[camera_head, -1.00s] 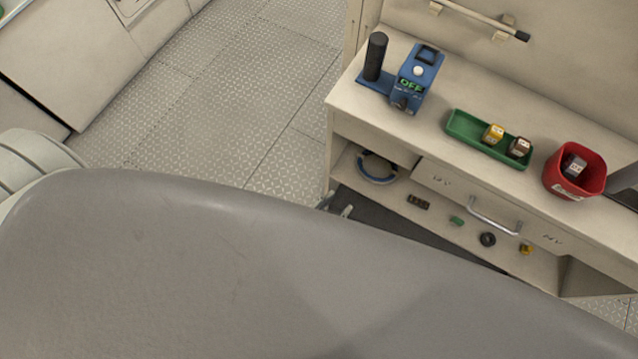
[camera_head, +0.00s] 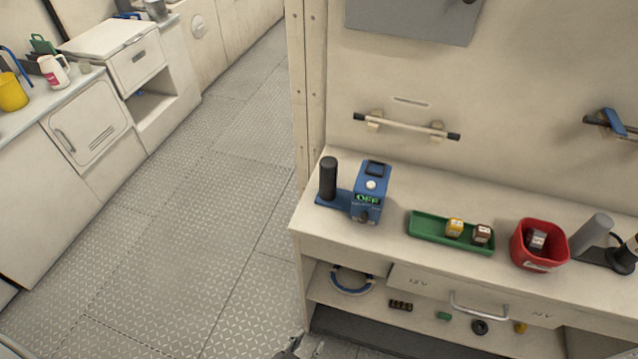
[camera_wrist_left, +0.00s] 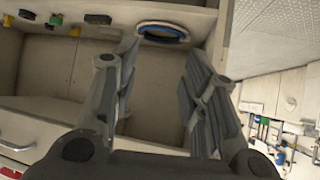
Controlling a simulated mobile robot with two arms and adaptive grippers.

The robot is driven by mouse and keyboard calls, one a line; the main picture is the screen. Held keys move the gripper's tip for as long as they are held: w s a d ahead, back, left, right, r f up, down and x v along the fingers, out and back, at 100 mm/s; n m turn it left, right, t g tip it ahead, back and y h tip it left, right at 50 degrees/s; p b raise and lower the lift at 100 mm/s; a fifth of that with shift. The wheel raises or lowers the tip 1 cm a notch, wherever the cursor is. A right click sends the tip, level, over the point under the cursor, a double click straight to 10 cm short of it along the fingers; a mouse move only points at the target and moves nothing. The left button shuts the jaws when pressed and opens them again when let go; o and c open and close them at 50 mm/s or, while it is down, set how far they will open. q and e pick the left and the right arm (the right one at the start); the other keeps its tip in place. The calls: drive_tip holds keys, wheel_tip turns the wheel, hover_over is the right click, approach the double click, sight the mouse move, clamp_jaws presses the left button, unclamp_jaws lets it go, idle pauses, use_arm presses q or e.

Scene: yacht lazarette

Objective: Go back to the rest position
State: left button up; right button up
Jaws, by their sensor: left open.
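My left gripper (camera_head: 293,346) shows only as a small part at the bottom edge of the head view, low in front of the workbench. In the left wrist view the left gripper (camera_wrist_left: 160,55) is open, with its two fingers apart and nothing between them. It faces the bench's open shelf, where a blue ring-shaped coil (camera_wrist_left: 163,33) lies beyond the fingertips. My right gripper is in neither view.
The workbench (camera_head: 390,215) carries a blue device reading OFF (camera_head: 369,190), a green tray (camera_head: 430,226) with two small blocks, and a red bin (camera_head: 525,250). A drawer handle (camera_head: 480,306) sticks out below. Floor (camera_head: 190,220) is clear at left.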

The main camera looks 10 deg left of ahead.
use_arm(q)
drive_tip(key=s+a+f+n+g+y, duration=0.1)
drive_tip(key=s+a+f+g+y, duration=0.1)
drive_tip(key=s+a+f+g, duration=0.2)
drive_tip(key=s+a+f+n+g+y, duration=0.1)
drive_tip(key=s+a+f+g, duration=0.3)
drive_tip(key=s+a+f, duration=0.7)
drive_tip(key=s+f+y, duration=0.1)
drive_tip(key=s+f, duration=0.3)
drive_tip(key=s, duration=0.3)
drive_tip(key=shift+a+f+g, duration=0.25)
drive_tip(key=shift+g, duration=0.15)
